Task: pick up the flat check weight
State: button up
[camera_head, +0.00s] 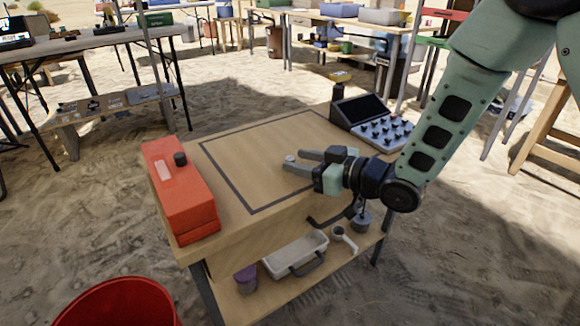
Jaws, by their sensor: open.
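A small, pale, round piece (290,158), which looks like the flat check weight, sits at the tips of my gripper's fingers, over the wooden table top (235,150). It is too small to tell whether it touches a finger or rests on the wood. My gripper (293,160) reaches in from the right, low over the table inside the dark outlined square, with its two fingers apart and pointing left. The fingers partly hide the space around the piece.
A red box (185,200) stands on the table's left edge. A console with knobs (385,133) stands at the back right corner. On the lower shelf are a white tray (295,253), a purple cup (246,278) and a grey weight-like item (362,221). A red bucket (120,305) stands at front left.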

aim_at(294, 160)
jog(key=x, duration=0.3)
jog(key=shift+w+a+f+b, duration=0.15)
jog(key=shift+w+b, duration=0.05)
jog(key=shift+b, duration=0.15)
grip_shut()
